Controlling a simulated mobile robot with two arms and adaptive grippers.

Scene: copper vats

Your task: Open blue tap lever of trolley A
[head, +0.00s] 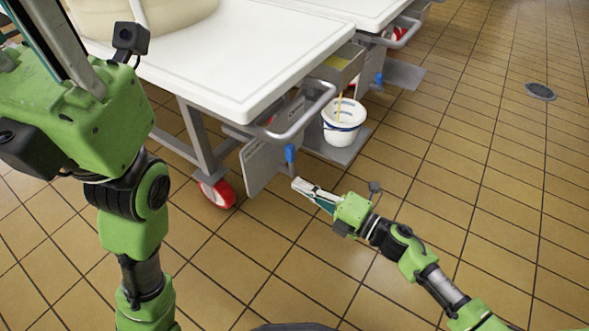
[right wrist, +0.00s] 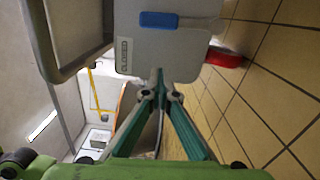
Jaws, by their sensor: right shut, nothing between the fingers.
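A bent metal handle (head: 302,112) juts from the trolley's corner above the lever. A white bucket (head: 342,122) stands on a low shelf behind. A second trolley with another blue lever (head: 379,79) is farther back.

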